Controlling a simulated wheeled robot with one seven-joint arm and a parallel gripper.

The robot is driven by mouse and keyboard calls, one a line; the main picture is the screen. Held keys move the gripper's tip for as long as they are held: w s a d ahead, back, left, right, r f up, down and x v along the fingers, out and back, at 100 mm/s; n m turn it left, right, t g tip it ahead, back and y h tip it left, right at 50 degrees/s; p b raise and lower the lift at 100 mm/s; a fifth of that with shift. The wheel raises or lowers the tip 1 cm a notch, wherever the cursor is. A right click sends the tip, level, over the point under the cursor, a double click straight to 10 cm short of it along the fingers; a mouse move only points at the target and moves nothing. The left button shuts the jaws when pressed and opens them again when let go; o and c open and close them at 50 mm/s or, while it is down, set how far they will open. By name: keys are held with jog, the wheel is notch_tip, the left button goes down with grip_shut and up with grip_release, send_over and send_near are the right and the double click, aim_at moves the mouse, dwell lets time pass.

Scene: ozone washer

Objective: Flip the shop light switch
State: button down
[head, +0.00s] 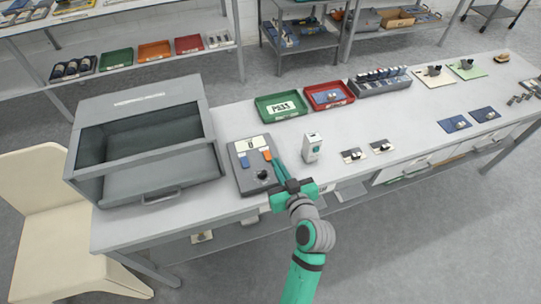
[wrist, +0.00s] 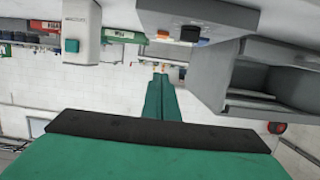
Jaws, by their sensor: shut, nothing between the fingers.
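My gripper (head: 277,163) is shut and empty, its green fingers together by the right side of a grey control panel (head: 243,184) in the head view. The panel carries a display, blue and orange rockers and a black knob. It also shows at the top of the wrist view (wrist: 218,18). A white upright box (head: 312,150) with a green mark stands right of my gripper; it also shows in the wrist view (wrist: 97,35). I cannot tell which control is the shop light switch. Contact between fingertips and panel cannot be made out.
A grey washer cabinet (head: 147,186) stands left of the panel on the workbench (head: 235,116). A green PASS tray (head: 262,109) and red tray (head: 313,93) lie behind. Small parts (head: 353,155) lie to the right. A cream chair (head: 30,185) stands at the left.

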jog(key=shift+d, duration=0.15)
jog(key=shift+w+f, duration=0.1)
jog(key=shift+w, duration=0.15)
send_over(269, 158)
jog(key=s, duration=0.1)
notch_tip(269, 158, down, 2)
jog(key=shift+d, duration=0.1)
jog(key=f, duration=0.3)
jog(key=shift+w, duration=0.4)
jog(key=shift+f, duration=0.6)
